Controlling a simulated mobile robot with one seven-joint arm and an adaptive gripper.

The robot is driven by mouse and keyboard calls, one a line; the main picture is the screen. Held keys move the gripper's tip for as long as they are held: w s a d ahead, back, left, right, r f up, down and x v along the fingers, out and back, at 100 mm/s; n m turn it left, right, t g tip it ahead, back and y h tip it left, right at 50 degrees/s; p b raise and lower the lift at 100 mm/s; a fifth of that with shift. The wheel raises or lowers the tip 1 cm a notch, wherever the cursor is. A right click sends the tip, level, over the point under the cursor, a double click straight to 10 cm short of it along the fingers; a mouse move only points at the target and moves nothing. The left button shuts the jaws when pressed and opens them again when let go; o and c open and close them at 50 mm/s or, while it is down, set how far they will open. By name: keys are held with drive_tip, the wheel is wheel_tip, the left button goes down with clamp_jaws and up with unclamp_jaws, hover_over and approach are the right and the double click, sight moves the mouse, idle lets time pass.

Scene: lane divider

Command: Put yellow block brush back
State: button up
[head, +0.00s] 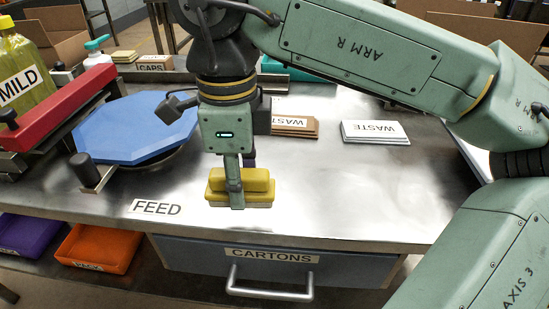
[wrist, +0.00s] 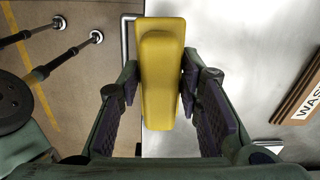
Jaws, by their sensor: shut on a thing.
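The yellow block brush (head: 256,180) is in my gripper (head: 237,190), near the front edge of the metal table (head: 330,210) in the head view. It has a yellow stepped body with a paler strip along its underside. In the wrist view the yellow block brush (wrist: 160,80) stands between the two dark finger pads of my gripper (wrist: 160,95), which are shut on it. I cannot tell for sure whether the brush touches the table or hangs just above it.
A blue octagonal plate (head: 135,128) and a red bar (head: 60,108) are at the left. A CARTONS drawer (head: 270,262) is below the table's front edge, beside an orange bin (head: 100,248). The table's right part is clear.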

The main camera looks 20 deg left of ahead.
drive_tip(key=w, duration=0.3)
drive_tip(key=w+p, duration=0.1)
drive_tip(key=w, duration=0.2)
drive_tip(key=w+d+f, duration=0.1)
drive_tip(key=w, duration=0.3)
drive_tip(key=shift+p, duration=0.4)
drive_tip(key=f, duration=0.1)
drive_tip(key=f+p, duration=0.1)
drive_tip(key=shift+w+d+f, duration=0.1)
drive_tip(key=shift+w+f, duration=0.2)
drive_tip(key=shift+w, duration=0.1)
drive_tip(key=shift+f, duration=0.3)
drive_tip(key=shift+f, duration=0.1)
drive_tip(key=shift+f+b, duration=0.3)
drive_tip(key=shift+b, duration=0.15)
drive_tip(key=o, duration=1.1)
drive_tip(key=shift+r, duration=0.1)
drive_tip(key=shift+r+p, duration=0.15)
drive_tip(key=shift+p, duration=0.15)
